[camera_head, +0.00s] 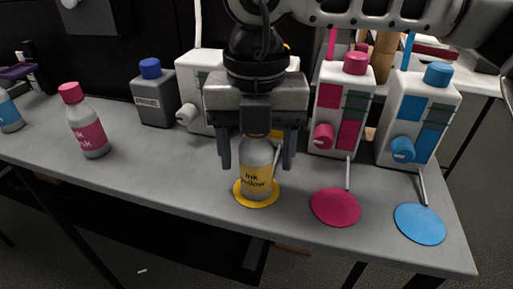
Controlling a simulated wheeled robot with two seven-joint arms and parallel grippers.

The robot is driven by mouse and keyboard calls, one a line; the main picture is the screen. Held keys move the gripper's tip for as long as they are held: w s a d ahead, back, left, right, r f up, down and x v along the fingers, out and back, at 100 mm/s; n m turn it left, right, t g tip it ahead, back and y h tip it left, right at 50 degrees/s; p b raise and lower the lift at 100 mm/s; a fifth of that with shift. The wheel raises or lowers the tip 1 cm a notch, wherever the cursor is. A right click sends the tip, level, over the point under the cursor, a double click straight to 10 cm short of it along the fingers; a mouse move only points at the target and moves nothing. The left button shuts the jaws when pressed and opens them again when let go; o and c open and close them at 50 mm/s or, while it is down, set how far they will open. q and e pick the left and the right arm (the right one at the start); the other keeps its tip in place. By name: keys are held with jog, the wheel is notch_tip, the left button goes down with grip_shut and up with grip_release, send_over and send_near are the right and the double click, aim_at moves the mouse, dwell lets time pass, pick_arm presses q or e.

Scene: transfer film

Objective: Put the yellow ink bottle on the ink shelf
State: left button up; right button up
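The yellow ink bottle (256,180) is a grey bottle with a yellow label reading "ink yellow". It stands upright on a yellow round mat (241,198) on the grey shelf (180,185). My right gripper (256,162) points down over the bottle, one finger to each side of it. The fingers are spread, and a gap shows between them and the bottle. The bottle's top is hidden behind the gripper body. My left gripper is not in view.
A magenta mat (335,207) and a blue mat (420,224) lie to the right, before the magenta (328,95) and blue (401,115) dispensers. A pink ink bottle (88,130), a grey container (153,102) and a blue-labelled bottle (8,115) stand left. The front left surface is clear.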

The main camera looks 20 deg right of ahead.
jog(key=shift+r+p, duration=0.3)
jog(key=shift+r, duration=0.3)
notch_tip(320, 180, up, 10)
jog(key=shift+f+p, duration=0.1)
jog(key=shift+p, duration=0.5)
jog(key=shift+r, duration=0.7)
